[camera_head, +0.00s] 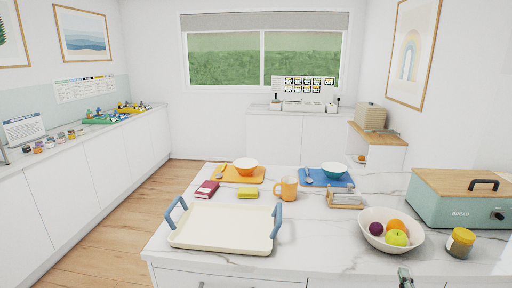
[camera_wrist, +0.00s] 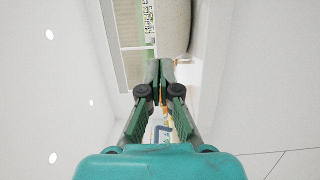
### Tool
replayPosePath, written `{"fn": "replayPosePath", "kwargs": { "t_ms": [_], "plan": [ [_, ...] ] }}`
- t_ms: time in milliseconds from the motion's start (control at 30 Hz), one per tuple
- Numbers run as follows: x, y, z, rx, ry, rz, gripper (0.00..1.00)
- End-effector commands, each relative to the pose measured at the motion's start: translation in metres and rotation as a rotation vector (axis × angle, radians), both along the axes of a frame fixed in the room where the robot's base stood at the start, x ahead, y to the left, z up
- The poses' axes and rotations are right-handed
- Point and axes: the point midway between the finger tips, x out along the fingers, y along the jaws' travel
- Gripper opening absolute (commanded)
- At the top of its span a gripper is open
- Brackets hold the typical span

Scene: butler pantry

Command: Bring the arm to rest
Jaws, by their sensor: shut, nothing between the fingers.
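My gripper (camera_wrist: 159,75) is shut and empty in the wrist view, its two green fingers together at the tips. In the head view only a small piece of my gripper (camera_head: 405,278) shows at the bottom edge, in front of the white fruit bowl (camera_head: 373,236) and left of the yellow-lidded jar (camera_head: 460,243). The rest of the arm is out of the head view. The wrist view is turned on its side, with white ceiling and its lights on the left.
The marble counter (camera_head: 320,262) holds a cream tray (camera_head: 222,230) with blue handles, an orange mug (camera_head: 287,189), a bread box (camera_head: 459,199), and two bowls on orange (camera_head: 226,175) and blue (camera_head: 343,179) mats. Wooden floor (camera_head: 115,222) lies open at left.

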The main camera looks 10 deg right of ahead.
Motion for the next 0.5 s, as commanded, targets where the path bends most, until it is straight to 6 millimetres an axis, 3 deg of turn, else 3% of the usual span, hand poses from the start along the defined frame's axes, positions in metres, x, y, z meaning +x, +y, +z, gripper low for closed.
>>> {"fn": "replayPosePath", "kwargs": {
  "t_ms": [500],
  "plan": [
    [-0.029, 0.042, -0.036, 0.132, -0.032, 0.033, 0.00]
  ]
}}
